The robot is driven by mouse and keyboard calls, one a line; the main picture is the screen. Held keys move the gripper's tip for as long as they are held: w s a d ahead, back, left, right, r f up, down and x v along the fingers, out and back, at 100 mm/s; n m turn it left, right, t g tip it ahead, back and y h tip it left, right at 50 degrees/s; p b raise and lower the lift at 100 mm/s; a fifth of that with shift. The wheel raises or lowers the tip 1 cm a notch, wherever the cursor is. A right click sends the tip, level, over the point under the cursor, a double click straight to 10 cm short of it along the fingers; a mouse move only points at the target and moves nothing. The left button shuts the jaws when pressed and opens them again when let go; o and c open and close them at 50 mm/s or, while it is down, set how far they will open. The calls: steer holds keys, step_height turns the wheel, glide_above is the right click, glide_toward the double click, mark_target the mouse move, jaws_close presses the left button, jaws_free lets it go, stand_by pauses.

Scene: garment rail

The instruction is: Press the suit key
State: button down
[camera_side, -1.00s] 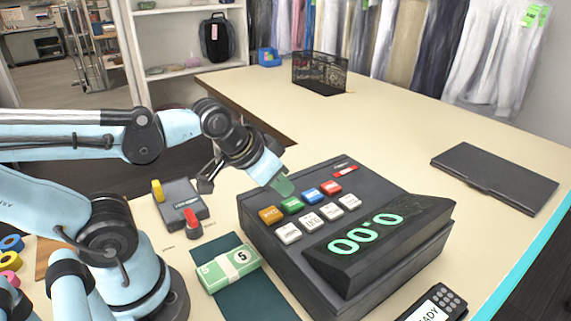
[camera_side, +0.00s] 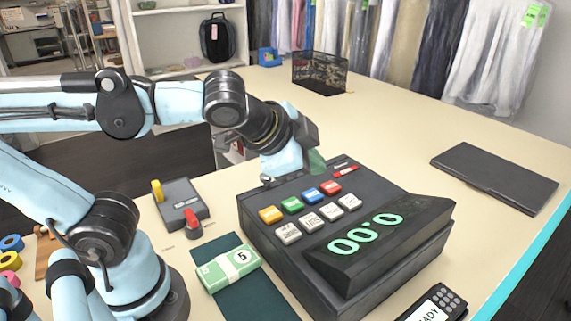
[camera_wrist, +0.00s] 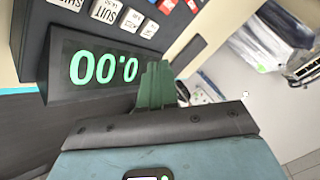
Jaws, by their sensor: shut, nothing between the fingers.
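The dark cash register (camera_side: 262,222) stands on the counter with coloured keys and a row of white keys. The suit key (camera_wrist: 103,11) is a white key near the top edge in the wrist view. In the side view it appears to be the second white key (camera_side: 312,222) from the left, its label small. My gripper (camera_side: 316,161) is shut and empty, its green fingertips above the register's far edge, apart from the keys. The fingertips also show in the wrist view (camera_wrist: 156,85), to the right of the display.
The register's raised display (camera_side: 372,235) shows green zeros beside the white keys. Banknotes (camera_side: 228,268) lie on a dark green mat at its left, and a small switch box (camera_side: 181,203) stands behind them. A card terminal (camera_side: 437,303) and a black folder (camera_side: 493,178) lie to the right.

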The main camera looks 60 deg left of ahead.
mark_target(308, 223)
steer(key=shift+f, duration=0.1)
steer(key=shift+f, duration=4.35)
steer(key=shift+f, duration=0.1)
steer(key=shift+f, duration=0.3)
steer(key=shift+f, duration=0.4)
steer(key=shift+r, duration=0.8)
steer(key=shift+r, duration=0.1)
